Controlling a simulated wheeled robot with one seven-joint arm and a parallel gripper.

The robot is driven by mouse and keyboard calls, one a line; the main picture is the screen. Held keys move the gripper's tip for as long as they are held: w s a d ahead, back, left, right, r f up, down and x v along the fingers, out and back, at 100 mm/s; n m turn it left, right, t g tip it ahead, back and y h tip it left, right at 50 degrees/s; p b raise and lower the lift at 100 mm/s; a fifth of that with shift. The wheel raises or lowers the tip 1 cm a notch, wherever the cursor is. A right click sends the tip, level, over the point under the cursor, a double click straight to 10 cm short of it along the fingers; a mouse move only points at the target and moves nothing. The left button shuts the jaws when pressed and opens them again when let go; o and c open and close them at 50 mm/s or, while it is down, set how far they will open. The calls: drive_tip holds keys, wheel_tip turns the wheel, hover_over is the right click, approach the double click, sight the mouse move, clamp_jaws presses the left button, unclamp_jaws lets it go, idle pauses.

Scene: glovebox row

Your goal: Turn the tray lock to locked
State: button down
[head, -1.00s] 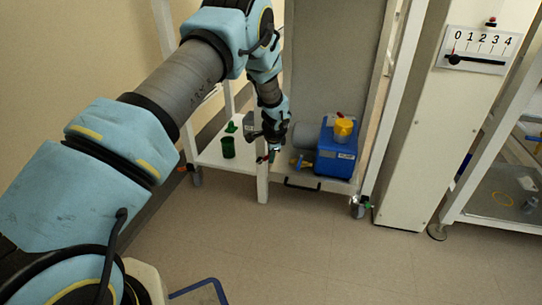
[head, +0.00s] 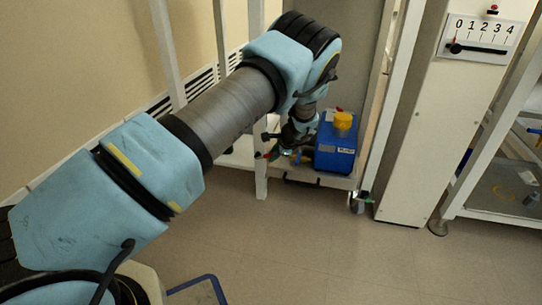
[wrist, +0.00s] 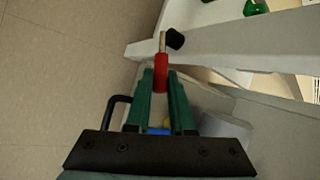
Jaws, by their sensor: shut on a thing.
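The lock's red lever (wrist: 160,75) shows in the wrist view, with a thin metal rod at its far end beside a black knob (wrist: 175,39) on the white frame post (wrist: 225,42). My gripper (wrist: 160,78) has its two green fingers on either side of the red lever and is shut on it. In the head view my gripper (head: 267,155) is low at the front of the white cart, left of the blue pump, with a small red tip beside it. The tray's black handle (wrist: 115,112) is left of the fingers. I cannot read any lock marking.
The blue pump (head: 337,152) with a yellow cap (head: 344,121) stands on the cart's lower shelf, close right of my gripper. A white column with a 0-to-4 scale (head: 480,38) stands further right. Green glassware (wrist: 255,7) is beyond the post. The floor in front is clear.

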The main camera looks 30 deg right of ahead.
wheel_tip(320, 180, down, 6)
drive_tip(key=m+t+y+b, duration=0.2)
drive_tip(key=t+y+b, duration=0.3)
drive_tip(key=t+b, duration=0.2)
drive_tip(key=shift+y+b, duration=0.4)
drive_tip(key=shift+b, duration=0.6)
drive_tip(key=c, duration=0.8)
unclamp_jaws()
